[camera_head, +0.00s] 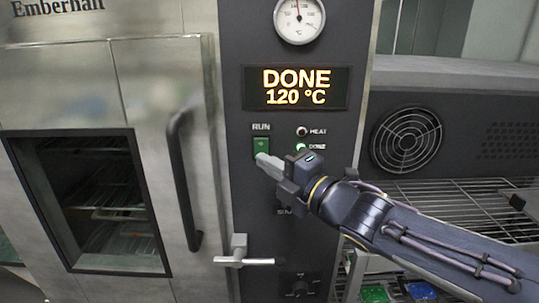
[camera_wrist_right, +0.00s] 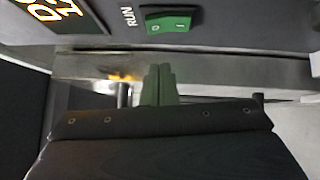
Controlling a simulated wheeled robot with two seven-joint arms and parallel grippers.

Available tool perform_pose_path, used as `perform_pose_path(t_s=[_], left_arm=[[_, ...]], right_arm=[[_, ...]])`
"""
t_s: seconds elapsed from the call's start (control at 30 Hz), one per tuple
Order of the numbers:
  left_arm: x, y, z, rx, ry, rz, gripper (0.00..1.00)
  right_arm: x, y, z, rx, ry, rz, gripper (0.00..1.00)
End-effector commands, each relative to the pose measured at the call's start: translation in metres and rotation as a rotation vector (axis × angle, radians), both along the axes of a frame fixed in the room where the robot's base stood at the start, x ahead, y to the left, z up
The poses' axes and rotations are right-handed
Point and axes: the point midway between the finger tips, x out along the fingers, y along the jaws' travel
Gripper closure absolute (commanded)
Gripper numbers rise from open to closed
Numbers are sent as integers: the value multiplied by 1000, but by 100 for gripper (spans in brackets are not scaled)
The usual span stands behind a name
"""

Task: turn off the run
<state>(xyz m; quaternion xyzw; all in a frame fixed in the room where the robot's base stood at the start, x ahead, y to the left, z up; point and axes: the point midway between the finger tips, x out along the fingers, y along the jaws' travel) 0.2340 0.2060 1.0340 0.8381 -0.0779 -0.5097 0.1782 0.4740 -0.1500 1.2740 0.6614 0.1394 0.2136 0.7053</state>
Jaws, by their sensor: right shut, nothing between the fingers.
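The green RUN rocker switch (camera_head: 261,146) is on the dark control panel, under the RUN label. It also shows at the top of the right wrist view (camera_wrist_right: 169,22), marked with a line and a circle. My right gripper (camera_head: 262,160) is shut and empty, its fingertips just below the switch in the head view; I cannot tell whether they touch it. In the wrist view its closed fingers (camera_wrist_right: 158,84) point toward the panel, with a visible gap to the switch. The display (camera_head: 296,88) reads DONE, 120 °C. My left gripper is not in view.
The HEAT lamp (camera_head: 301,131) is dark and the DONE lamp (camera_head: 301,147) glows green. The oven door (camera_head: 75,100) with its black handle (camera_head: 184,180) is at left. A metal lever (camera_head: 240,254) sticks out below. A wire rack (camera_head: 450,205) is at right.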

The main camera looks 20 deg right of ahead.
Motion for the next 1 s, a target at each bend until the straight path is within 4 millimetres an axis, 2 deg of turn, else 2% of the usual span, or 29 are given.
perform_pose_path(t_s=[0.1, 0.3, 1.0], left_arm=[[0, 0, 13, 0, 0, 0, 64], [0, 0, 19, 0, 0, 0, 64], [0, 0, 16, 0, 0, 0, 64]], right_arm=[[20, -6, 5, -1, 4, -1, 100], [35, -11, 6, 0, 2, -1, 100], [42, -13, 7, 1, 1, -1, 100]])
